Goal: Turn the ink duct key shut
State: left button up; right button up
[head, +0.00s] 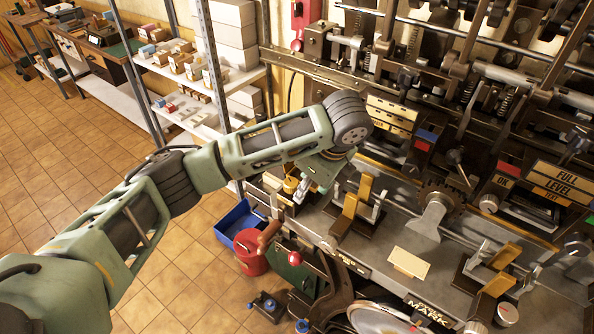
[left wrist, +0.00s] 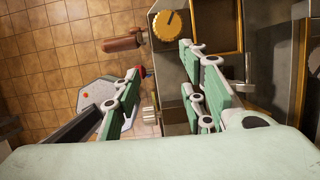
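A round yellow knob, which looks like the ink duct key (left wrist: 170,27), sits on a dark metal block at the top of the left wrist view. A dark pointer mark on its face points roughly up in that view. In the head view the yellow knob (head: 291,185) is at the left end of the press, just left of my left gripper (head: 309,187). In the left wrist view my left gripper (left wrist: 160,63) is open and empty, its green fingers spread apart. The knob lies just beyond the fingertips, not between them. My right gripper is not in view.
The press bed (head: 385,255) with levers and yellow plates extends right. A brown handle (left wrist: 121,43) sticks out left of the knob. Shelves (head: 190,95) stand behind my left arm.

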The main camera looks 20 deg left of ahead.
aim_at(291, 184)
pick_arm(q)
jog(key=shift+y, duration=0.4)
jog(key=w+a, duration=0.2)
jog(key=a, duration=0.1)
jog(key=shift+w+a, duration=0.15)
jog(key=shift+a, duration=0.1)
jog(key=x, duration=0.3)
jog(key=shift+w, duration=0.15)
jog(key=shift+w+a+f, duration=0.1)
jog(key=shift+a+f, duration=0.2)
jog(key=shift+f, duration=0.2)
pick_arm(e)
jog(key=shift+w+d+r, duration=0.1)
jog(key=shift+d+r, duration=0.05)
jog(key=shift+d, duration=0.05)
pick_arm(q)
jog(key=shift+c, duration=0.4)
grip_shut()
jog(key=shift+f, duration=0.1)
